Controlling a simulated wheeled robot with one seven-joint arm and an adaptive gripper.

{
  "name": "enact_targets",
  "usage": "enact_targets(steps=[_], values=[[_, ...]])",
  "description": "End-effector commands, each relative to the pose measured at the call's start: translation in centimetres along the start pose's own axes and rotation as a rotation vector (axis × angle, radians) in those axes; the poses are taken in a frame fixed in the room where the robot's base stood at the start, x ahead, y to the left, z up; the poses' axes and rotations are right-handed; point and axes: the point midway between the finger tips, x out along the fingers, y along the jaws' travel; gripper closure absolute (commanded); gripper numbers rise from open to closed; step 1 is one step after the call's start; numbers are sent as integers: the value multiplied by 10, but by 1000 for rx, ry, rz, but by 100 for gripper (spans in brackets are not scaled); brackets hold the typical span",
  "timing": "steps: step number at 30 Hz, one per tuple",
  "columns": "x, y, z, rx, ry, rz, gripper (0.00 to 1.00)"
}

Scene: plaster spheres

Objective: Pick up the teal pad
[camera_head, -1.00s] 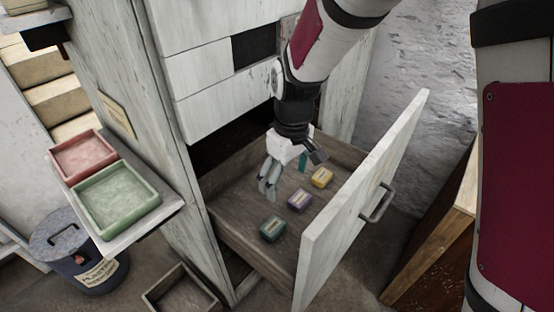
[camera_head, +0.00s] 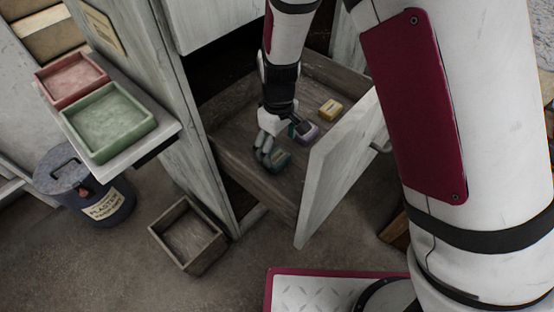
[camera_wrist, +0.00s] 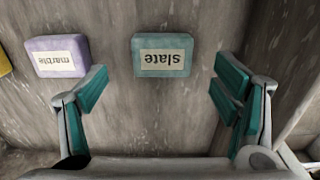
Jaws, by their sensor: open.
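The teal pad (camera_wrist: 162,54) lies flat in the open drawer and carries a label that reads "slate", upside down in the wrist view. In the head view the teal pad (camera_head: 281,160) is partly hidden by my gripper (camera_head: 268,158). In the wrist view my gripper (camera_wrist: 162,95) is open and empty. Its two teal-lined fingers stand wide apart, with the teal pad between their lines and just beyond their tips. I cannot tell the height of the fingers above the drawer floor.
A purple pad (camera_wrist: 58,56) labelled "marble" lies left of the teal one. A yellow pad (camera_head: 331,109) lies farther back. The drawer front (camera_head: 335,165) stands close on the right. Red (camera_head: 71,78) and green (camera_head: 109,121) trays sit on a shelf at left. A wooden box (camera_head: 189,236) stands on the floor.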

Motion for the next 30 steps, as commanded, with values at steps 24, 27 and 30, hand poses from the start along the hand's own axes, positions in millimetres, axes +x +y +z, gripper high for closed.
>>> enact_targets(steps=[24,27,30], values=[[50,-3,-1,1,-1,0,55],[50,-3,-1,1,-1,0,60],[50,-3,-1,1,-1,0,60]])
